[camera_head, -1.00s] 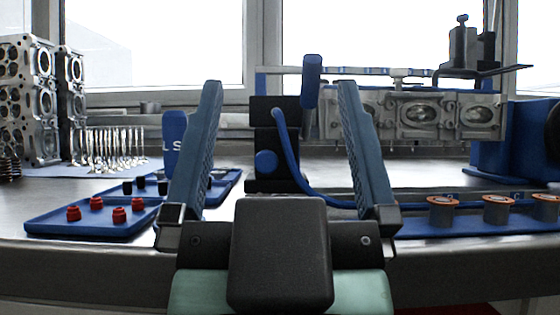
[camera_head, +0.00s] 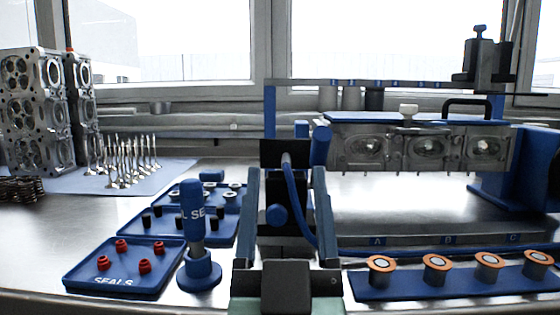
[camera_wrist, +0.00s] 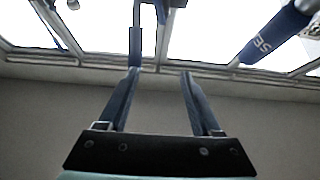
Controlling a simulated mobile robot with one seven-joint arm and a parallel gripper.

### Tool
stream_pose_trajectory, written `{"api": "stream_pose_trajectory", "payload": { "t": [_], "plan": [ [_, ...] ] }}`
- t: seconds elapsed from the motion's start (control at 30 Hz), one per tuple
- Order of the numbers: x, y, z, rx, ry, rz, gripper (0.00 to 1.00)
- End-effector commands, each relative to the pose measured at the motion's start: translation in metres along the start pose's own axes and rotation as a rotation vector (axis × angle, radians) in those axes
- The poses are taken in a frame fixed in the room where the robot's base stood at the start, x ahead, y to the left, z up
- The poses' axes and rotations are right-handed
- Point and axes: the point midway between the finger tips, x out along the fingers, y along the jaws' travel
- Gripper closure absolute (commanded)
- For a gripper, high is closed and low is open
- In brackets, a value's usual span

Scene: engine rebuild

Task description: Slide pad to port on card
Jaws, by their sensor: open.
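My gripper (camera_head: 286,175) is open, its two blue fingers pointing away from me at the front of the bench. Between and beyond them stands a black block (camera_head: 285,155) with a round blue knob (camera_head: 276,214) and a blue hose (camera_head: 296,205). A blue upright handle (camera_head: 321,145) stands beside the block. I cannot tell whether the fingers touch any of these. In the wrist view my gripper (camera_wrist: 161,75) shows nothing held between its fingertips. A strip marked A, B and C (camera_head: 414,240) lies at right. I cannot clearly identify the pad, port or card.
A blue seal tool (camera_head: 193,215) stands close left of my gripper, beside the seals tray (camera_head: 80,275) with red seals. A blue rack (camera_head: 400,287) of orange-rimmed cups lies right. A cylinder head (camera_head: 345,148) hangs in a fixture behind. Bare bench lies beneath it.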

Motion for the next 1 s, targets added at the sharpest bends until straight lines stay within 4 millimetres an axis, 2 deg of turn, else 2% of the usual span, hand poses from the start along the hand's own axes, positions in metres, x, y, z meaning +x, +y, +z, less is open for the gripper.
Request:
{"api": "stream_pose_trajectory", "payload": {
  "t": [0.03,0.1,0.47,0.77,1.0],
  "plan": [
    [0.014,0.0,-0.006,-0.001,-0.032,-0.001,0.34],
    [0.019,0.0,0.001,-0.001,-0.064,-0.002,0.34],
    [0.027,-0.002,0.026,-0.003,-0.216,-0.005,0.34],
    [0.011,-0.005,0.037,0.002,-0.354,-0.005,0.34],
    [-0.02,-0.008,0.034,0.007,-0.474,-0.001,0.34]
  ]
}}
